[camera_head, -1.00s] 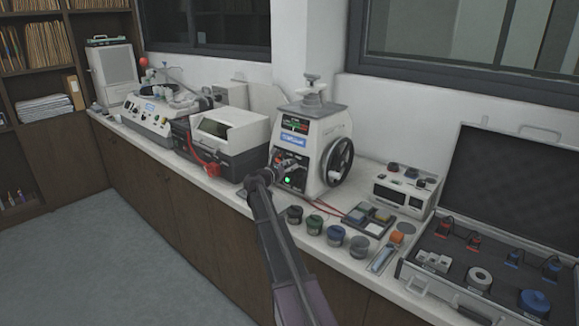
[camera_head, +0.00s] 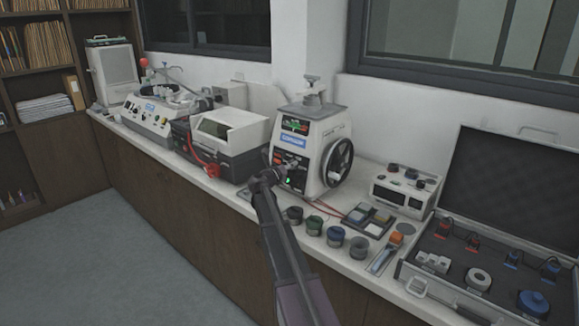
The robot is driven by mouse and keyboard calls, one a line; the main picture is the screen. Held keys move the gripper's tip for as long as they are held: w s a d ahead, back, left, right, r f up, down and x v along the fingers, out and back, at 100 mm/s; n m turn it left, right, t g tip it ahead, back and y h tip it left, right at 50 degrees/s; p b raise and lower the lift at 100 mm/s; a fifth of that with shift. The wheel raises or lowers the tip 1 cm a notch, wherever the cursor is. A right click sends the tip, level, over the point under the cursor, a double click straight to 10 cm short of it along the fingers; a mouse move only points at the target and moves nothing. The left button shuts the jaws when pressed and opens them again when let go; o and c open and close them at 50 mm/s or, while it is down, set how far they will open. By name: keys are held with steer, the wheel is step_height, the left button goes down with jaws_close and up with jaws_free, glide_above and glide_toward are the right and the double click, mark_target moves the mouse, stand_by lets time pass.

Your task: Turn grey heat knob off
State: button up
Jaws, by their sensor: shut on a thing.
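The mounting press (camera_head: 324,130) is a white machine with a small display on top, a blue label and a large black handwheel on its right side. Its dark lower front panel (camera_head: 296,163) has red markings and a lit green light (camera_head: 288,181). My gripper (camera_head: 284,170) is at this panel, just above and left of the green light. It is shut on the grey heat knob, which is largely hidden behind the fingers. The knob's pointer and setting cannot be read at this size.
Several jars, among them a green one (camera_head: 314,225), stand on the counter right of my arm. A sample tray (camera_head: 368,218), a small white device (camera_head: 403,190) and an open case (camera_head: 480,285) are farther right. A boxy machine (camera_head: 228,140) with red tubing stands close left.

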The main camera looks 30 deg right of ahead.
steer(key=n, duration=0.4)
steer(key=shift+w+r+t+y+p, duration=0.1)
steer(key=shift+t+y+p, duration=0.2)
steer(key=shift+y+p, duration=0.1)
steer(key=shift+n, duration=0.3)
steer(key=o, duration=1.2)
steer(key=shift+c, duration=0.2)
steer(key=shift+m, duration=0.4)
